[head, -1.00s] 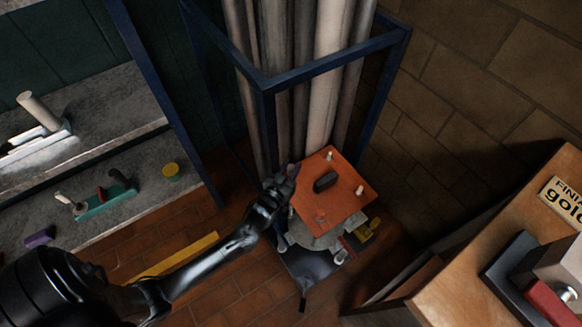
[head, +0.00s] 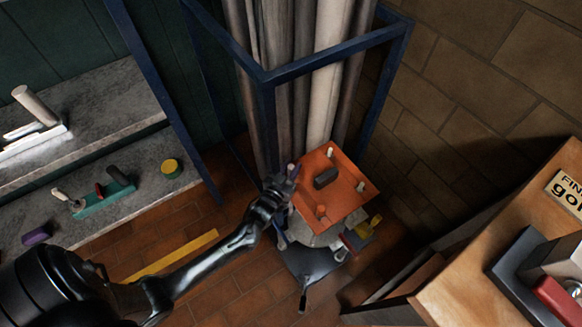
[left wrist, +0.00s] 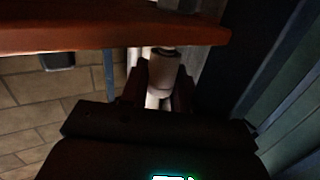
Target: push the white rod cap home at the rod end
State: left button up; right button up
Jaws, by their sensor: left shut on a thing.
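My left gripper (head: 288,175) is at the left corner of the orange plate (head: 341,197) in the head view. In the left wrist view, its dark fingers (left wrist: 158,88) are shut on the white rod cap (left wrist: 160,66), a pale cylinder. The cap's upper end, with a dark ring, lies close by the orange plate's edge (left wrist: 90,38); I cannot tell whether they touch. A narrower pale part (left wrist: 153,101) shows below the cap. In the head view the gripper hides most of the cap and the rod end. My right gripper is not in view.
White pegs (head: 360,187) and a dark oval block (head: 326,178) are on the plate. A wooden bench (head: 460,270) is at right, a grey shelf (head: 110,220) at left.

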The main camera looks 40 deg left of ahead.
pick_arm(q)
jog(key=shift+f+b, duration=0.3)
jog(key=shift+f, duration=0.25)
jog(key=o, duration=1.1)
jog(key=shift+s+d+r+p, duration=0.1)
jog(key=shift+s+r+p, duration=0.05)
jog(key=shift+s+p, duration=0.3)
jog(key=shift+p+v, duration=2.05)
jog(key=shift+v, duration=2.95)
